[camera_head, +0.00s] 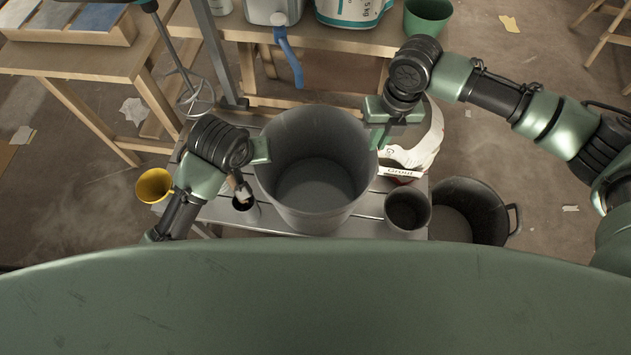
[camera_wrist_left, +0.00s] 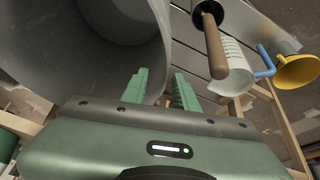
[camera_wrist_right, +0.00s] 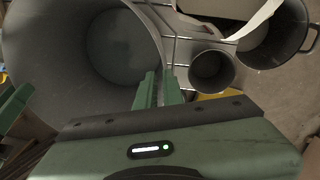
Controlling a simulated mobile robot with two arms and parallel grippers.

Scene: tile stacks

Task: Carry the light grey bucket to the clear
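The large light grey bucket (camera_head: 317,205) stands upright and open on a grey slatted bench (camera_head: 265,222); it looks empty. It also fills much of the left wrist view (camera_wrist_left: 85,55) and the right wrist view (camera_wrist_right: 70,75). My left gripper (camera_head: 262,150) is at the bucket's left rim. In the left wrist view its fingers (camera_wrist_left: 160,85) stand apart, one on each side of the wall, with a gap between them. My right gripper (camera_head: 378,136) is at the right rim. In the right wrist view its fingers (camera_wrist_right: 159,88) are close together with the rim between them.
A small dark bucket (camera_head: 407,210) and a white bag (camera_head: 418,152) sit right of the bucket. A larger black tub (camera_head: 470,210) stands farther right. A small container with a brown-handled tool (camera_head: 243,200) and a yellow bucket (camera_head: 154,186) are left. A mixer whisk (camera_head: 196,98) hangs behind left.

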